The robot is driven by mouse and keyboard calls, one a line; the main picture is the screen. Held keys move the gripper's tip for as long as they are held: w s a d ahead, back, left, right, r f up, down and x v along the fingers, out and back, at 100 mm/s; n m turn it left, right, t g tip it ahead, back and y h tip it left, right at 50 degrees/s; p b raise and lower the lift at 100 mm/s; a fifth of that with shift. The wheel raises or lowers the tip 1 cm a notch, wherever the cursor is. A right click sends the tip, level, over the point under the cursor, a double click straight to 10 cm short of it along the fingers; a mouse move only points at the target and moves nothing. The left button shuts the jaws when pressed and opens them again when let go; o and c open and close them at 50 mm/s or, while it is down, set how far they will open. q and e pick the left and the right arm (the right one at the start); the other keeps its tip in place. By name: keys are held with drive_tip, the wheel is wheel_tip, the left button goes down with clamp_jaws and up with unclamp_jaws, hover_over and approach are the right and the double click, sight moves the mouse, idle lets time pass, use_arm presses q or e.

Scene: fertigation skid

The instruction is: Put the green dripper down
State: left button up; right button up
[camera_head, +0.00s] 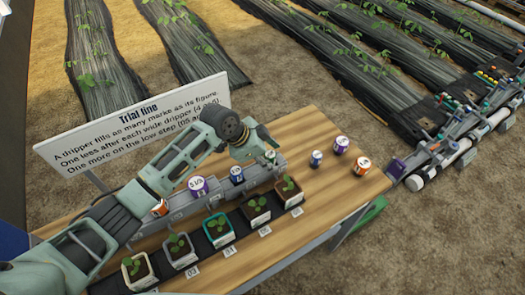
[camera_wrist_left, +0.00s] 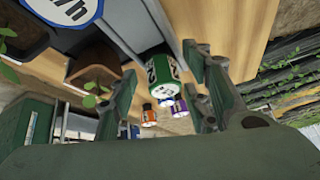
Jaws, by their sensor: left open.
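The green dripper (camera_head: 271,156) is at the right end of the grey stepped block (camera_head: 217,196), partly hidden by my left gripper (camera_head: 262,148). In the left wrist view, the green dripper (camera_wrist_left: 160,71), with a white label, lies between the two spread fingers of my left gripper (camera_wrist_left: 165,100). Gaps show between it and the fingers, so the gripper is open around it. Its contact with the block is hard to make out. My right gripper is not in view.
A purple dripper (camera_head: 198,186), a blue one (camera_head: 236,175) and an orange one (camera_head: 160,207) stand along the block. Blue (camera_head: 316,159), purple (camera_head: 341,145) and orange (camera_head: 362,167) drippers stand on the wooden table (camera_head: 318,202). Several potted seedlings line the block's front. A sign (camera_head: 135,122) stands behind.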

use_arm(q)
drive_tip(key=b+v, duration=0.1)
drive_tip(key=v, duration=1.1)
drive_tip(key=shift+r+b, duration=0.15)
drive_tip(key=shift+b, duration=0.2)
